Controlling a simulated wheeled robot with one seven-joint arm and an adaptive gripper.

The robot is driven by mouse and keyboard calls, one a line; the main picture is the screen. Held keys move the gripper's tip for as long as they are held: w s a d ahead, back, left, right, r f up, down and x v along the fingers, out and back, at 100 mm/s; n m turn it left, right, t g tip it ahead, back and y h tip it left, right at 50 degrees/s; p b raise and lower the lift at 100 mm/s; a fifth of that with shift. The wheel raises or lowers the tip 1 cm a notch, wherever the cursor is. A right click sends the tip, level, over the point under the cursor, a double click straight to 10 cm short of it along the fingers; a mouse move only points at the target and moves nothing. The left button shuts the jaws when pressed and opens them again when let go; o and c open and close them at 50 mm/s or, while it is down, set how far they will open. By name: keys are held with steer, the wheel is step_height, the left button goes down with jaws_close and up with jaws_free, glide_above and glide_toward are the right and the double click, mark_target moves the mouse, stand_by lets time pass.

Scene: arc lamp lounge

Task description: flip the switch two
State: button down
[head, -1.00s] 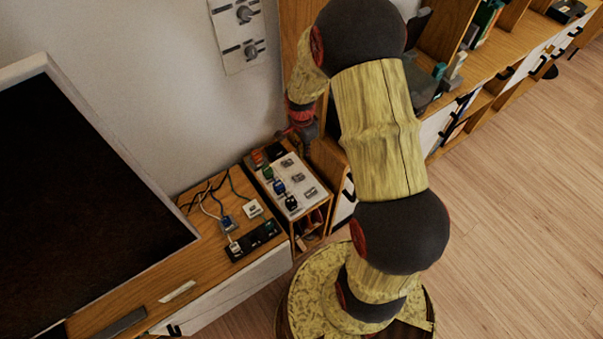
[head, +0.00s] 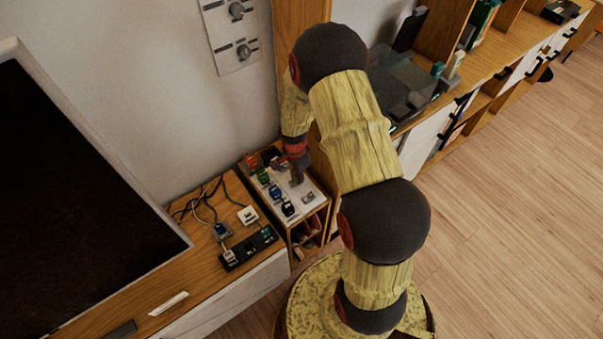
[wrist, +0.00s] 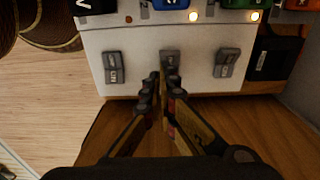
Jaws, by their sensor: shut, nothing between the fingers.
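A white switch panel (wrist: 195,78) with three small grey switches in a row shows in the wrist view: a left switch (wrist: 114,67), a middle switch (wrist: 170,58) and a right switch (wrist: 227,62). Their labels are too small to read surely. My gripper (wrist: 160,82) is shut and empty, its tips right at the near edge of the middle switch; I cannot tell whether they touch. In the head view the panel (head: 289,216) sits on a wooden box, with my gripper (head: 298,178) over it, hiding part of the switch row.
Blue (wrist: 170,4), green and orange blocks line the panel, with lit lamps beside some. A power strip (head: 248,247) with cables lies left of the box. A big dark screen (head: 80,200) stands further left. A wall plate (head: 233,35) with knobs hangs above.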

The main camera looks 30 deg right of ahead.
steer(key=shift+a+f, duration=0.5)
steer(key=shift+a, duration=0.05)
stand_by(0.8)
steer(key=shift+a+f+b, duration=0.2)
steer(key=shift+a+b, duration=0.15)
steer(key=shift+a, duration=0.3)
stand_by(0.3)
steer(key=shift+d, duration=0.15)
